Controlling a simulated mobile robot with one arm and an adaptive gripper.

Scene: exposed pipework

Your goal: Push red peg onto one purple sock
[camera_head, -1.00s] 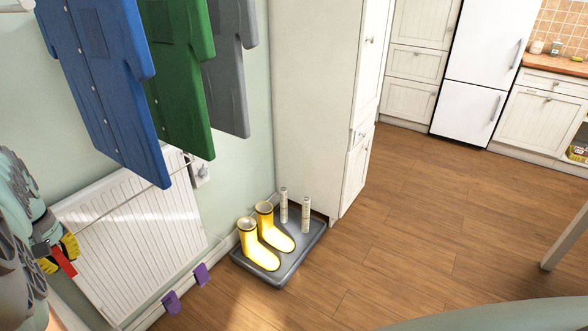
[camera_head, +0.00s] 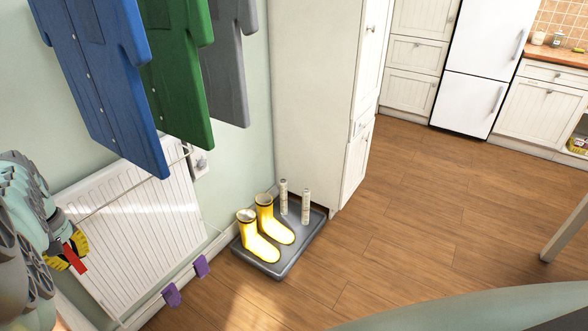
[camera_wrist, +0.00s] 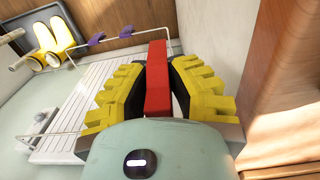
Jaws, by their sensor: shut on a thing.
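My gripper (camera_head: 74,251) is at the left edge of the head view, in front of the white radiator. Its yellow-padded fingers are shut on the red peg (camera_head: 75,257). The wrist view shows the red peg (camera_wrist: 158,80) upright between both black-and-yellow fingers, its far end sticking out past them. Two purple socks hang low at the radiator's right side: the nearer sock (camera_head: 172,295) and the farther sock (camera_head: 201,266). Both also show at the top of the wrist view, as one sock (camera_wrist: 97,38) and another (camera_wrist: 125,33). The peg is apart from both socks.
The radiator (camera_head: 140,225) has a thin rail across it. Blue (camera_head: 100,75), green (camera_head: 178,75) and grey (camera_head: 228,70) shirts hang above. Yellow boots (camera_head: 262,235) stand on a grey tray (camera_head: 282,265) by a tall cabinet (camera_head: 315,100). Wooden floor at right is open.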

